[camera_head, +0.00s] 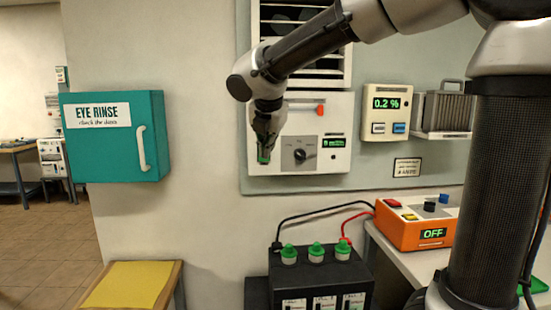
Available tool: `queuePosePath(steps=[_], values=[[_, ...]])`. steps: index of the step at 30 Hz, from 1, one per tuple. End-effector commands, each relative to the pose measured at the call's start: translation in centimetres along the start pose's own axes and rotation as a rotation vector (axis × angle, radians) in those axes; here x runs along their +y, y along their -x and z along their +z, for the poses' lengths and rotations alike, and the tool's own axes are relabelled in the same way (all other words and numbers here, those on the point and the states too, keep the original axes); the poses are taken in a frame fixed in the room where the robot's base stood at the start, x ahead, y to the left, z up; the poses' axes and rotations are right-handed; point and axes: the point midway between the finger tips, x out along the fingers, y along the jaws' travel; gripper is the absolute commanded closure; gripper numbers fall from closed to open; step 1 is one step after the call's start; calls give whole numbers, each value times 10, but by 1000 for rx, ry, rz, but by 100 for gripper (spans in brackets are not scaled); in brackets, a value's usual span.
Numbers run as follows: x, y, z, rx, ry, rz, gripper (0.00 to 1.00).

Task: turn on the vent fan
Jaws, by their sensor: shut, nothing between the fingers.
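The vent (325,72) is a white-framed grille with dark slats high on the wall, partly hidden by my arm. Below it is a white control panel (318,168) with a dark round knob (300,155) and a small green-lit display (333,142), too small to read. A red-orange lever or tab (320,110) sits near the panel's top. My gripper (263,158) is shut and empty, pointing down in front of the panel's left part, left of the knob. It hides that part of the panel. I cannot tell whether it touches the panel.
A meter (386,112) reads 0.2 %. A teal eye-rinse cabinet (115,160) hangs at left. Below stand a black battery (320,275) with green caps and cables, and an orange box (415,225) reading OFF. A yellow-topped stand (130,285) is lower left.

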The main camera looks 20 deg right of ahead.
Motion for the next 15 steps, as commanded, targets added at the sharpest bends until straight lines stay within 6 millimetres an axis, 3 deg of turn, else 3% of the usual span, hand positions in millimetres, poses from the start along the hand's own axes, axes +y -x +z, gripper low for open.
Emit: queuePosePath(steps=[6,15], values=[[12,9,15,-51,395,27,100],[12,9,14,-53,519,26,100]])
